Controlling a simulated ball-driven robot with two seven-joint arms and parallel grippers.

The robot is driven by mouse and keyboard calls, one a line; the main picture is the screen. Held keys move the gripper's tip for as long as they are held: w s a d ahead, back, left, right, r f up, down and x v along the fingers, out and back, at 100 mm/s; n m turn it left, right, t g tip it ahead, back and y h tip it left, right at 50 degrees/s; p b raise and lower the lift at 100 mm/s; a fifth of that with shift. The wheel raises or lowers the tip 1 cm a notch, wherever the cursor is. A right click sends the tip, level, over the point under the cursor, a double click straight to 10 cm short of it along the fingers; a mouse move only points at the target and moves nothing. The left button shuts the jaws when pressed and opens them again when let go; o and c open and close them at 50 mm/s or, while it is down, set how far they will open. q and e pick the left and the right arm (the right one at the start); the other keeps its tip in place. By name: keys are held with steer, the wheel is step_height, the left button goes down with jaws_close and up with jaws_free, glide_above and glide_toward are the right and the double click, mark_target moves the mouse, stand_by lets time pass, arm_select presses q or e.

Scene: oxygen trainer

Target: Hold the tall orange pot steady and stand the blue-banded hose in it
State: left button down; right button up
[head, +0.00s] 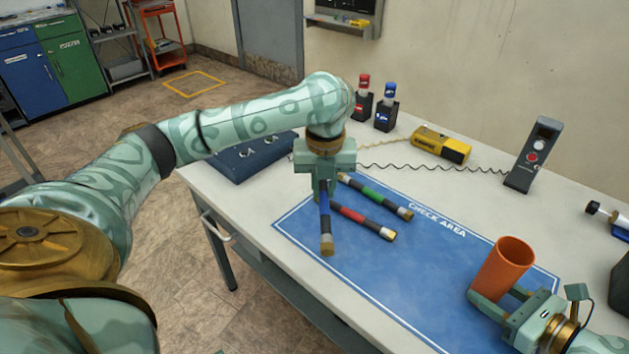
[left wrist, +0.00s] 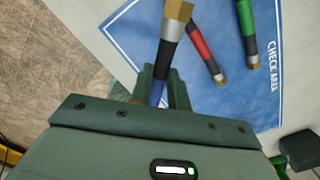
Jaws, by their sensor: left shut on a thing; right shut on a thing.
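The tall orange pot (head: 503,268) stands at the right end of the blue mat, tilted slightly in the picture. My right gripper (head: 495,302) is shut on the pot near its lower part. My left gripper (head: 322,190) is shut on the blue-banded hose (head: 325,225), which hangs down below the jaws over the left part of the mat. In the left wrist view the hose (left wrist: 170,45) sits between the fingers (left wrist: 160,85), its brass end pointing away. Whether its lower end touches the mat is unclear.
A red-banded hose (head: 352,215) and a green-banded hose (head: 376,197) lie on the blue mat (head: 420,260) close to the left gripper. The mat between them and the pot is clear. A yellow device (head: 440,144) and a grey handset (head: 532,153) stand behind.

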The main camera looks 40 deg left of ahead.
arm_select(q)
steer(key=w+d+r+m+t, duration=0.4)
steer(key=d+m+t, duration=0.1)
steer(key=d, duration=0.3)
steer(key=w+d+r+m+t, duration=0.4)
steer(key=w+d, duration=0.1)
steer(key=d, duration=0.4)
arm_select(e)
steer(key=shift+d, duration=0.1)
arm_select(q)
steer(key=s+d+r+m+t+h, duration=0.3)
steer(key=d+r+m+h, duration=0.6)
steer(key=d+r+h, duration=0.55)
step_height(320, 180, down, 15)
steer(key=d+y, duration=0.1)
steer(key=shift+d, duration=0.1)
steer(key=shift+r, duration=0.1)
steer(key=c, duration=1.3)
jaws_free()
steer(key=shift+o, duration=0.2)
